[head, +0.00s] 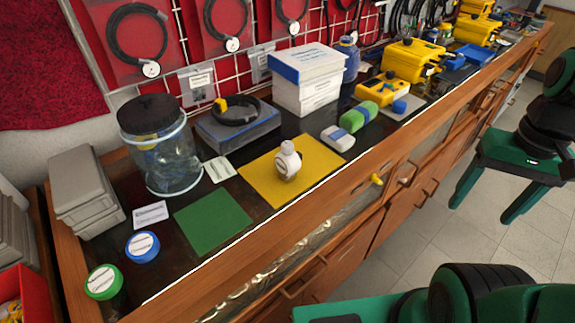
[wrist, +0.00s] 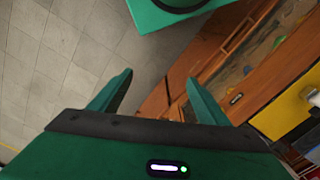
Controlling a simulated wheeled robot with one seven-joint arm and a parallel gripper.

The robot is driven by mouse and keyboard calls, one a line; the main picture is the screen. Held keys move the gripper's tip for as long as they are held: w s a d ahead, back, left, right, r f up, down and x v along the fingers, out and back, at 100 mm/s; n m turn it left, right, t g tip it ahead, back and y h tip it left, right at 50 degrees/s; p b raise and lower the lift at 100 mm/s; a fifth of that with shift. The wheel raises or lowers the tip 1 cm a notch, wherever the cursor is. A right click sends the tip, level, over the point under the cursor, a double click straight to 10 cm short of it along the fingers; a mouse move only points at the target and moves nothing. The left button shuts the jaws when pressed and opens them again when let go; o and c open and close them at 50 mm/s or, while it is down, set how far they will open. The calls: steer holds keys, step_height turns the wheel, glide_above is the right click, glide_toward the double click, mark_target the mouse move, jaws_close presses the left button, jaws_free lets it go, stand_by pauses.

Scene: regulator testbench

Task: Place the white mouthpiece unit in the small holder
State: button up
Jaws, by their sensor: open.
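The white mouthpiece unit (head: 288,162) appears to be the round white piece with a knob on top, standing on the yellow mat (head: 255,180) on the bench. A white piece at the right edge of the wrist view (wrist: 315,97) may be the same unit, cut off. I cannot tell which thing is the small holder. My gripper (head: 480,212) is open and empty, over the floor to the right of the bench and well apart from the unit. Its two green fingers also show in the wrist view (wrist: 158,76), with tiled floor and bench front beyond.
A green mat (head: 212,218), a blue-lidded jar (head: 142,247) and a clear black-lidded canister (head: 158,150) are left of the yellow mat. A grey-white piece with a blue band (head: 338,138) and a green one (head: 360,117) lie right. White boxes (head: 305,90) stand behind.

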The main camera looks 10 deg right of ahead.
steer(key=w+a+r+n, duration=0.2)
steer(key=w+a+n, duration=0.2)
steer(key=w+n, duration=0.3)
steer(key=n, duration=2)
glide_toward(289, 160)
steer(key=shift+w+d+f, duration=0.15)
steer(key=shift+w+f, duration=0.1)
steer(key=shift+w, duration=0.25)
steer(key=shift+w+d+f, duration=0.15)
steer(key=shift+w+f, duration=0.1)
steer(key=shift+w, duration=0.2)
steer(key=shift+a+f, duration=0.2)
steer(key=shift+f, duration=0.05)
step_height(289, 160, down, 10)
steer(key=shift+a+f, duration=0.15)
steer(key=c, duration=1.4)
